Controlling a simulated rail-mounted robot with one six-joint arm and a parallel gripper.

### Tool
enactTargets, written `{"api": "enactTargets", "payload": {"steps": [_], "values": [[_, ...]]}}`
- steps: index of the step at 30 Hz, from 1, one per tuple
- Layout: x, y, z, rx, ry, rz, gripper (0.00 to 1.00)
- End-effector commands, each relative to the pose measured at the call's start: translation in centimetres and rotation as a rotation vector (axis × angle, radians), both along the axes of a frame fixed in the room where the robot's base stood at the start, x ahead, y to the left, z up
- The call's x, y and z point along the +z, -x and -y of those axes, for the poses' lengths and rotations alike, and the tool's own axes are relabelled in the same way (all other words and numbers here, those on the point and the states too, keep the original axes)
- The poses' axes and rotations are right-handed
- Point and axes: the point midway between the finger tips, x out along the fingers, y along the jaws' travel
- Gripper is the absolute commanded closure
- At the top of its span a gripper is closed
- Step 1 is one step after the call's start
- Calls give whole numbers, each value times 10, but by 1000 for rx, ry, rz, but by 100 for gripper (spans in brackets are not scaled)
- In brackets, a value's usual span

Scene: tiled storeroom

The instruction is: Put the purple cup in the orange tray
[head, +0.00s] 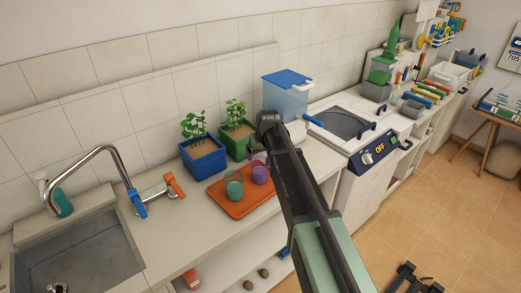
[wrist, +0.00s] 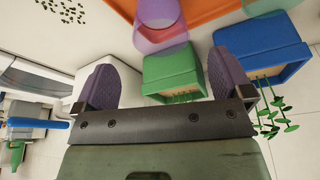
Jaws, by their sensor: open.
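The purple cup (head: 261,174) is translucent and stands upright at the far right part of the orange tray (head: 238,208), beside a teal cup (head: 234,187). In the wrist view the purple cup (wrist: 160,28) shows at the top, apart from the fingers, overlapping the edge of the orange tray (wrist: 205,12). My gripper (wrist: 162,66) is open, with nothing between its two purple-grey fingers. In the head view my arm hides most of the gripper, which is close to the cup's far right side.
A blue planter (head: 203,160) and a green planter (head: 237,142) stand behind the tray. A blue-lidded container (head: 285,95) is behind my arm, and a sink (head: 78,255) lies at left. Bare counter (head: 178,222) separates tray and sink.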

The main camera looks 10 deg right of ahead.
Motion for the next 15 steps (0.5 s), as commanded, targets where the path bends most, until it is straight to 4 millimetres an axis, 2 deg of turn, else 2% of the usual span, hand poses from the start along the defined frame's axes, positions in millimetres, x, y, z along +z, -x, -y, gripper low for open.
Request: {"api": "enactTargets", "payload": {"steps": [1,2,7,8,9,11,14,15], "values": [[21,4,1,0,0,0,2],[24,5,1,0,0,0,2],[26,8,1,0,0,0,2],[25,12,1,-1,0,-3,2],[23,23,1,-5,0,-12,2],[22,59,-1,-17,0,-41,2],[18,153,-3,-58,4,-127,2],[17,193,-3,-78,7,-165,2]]}}
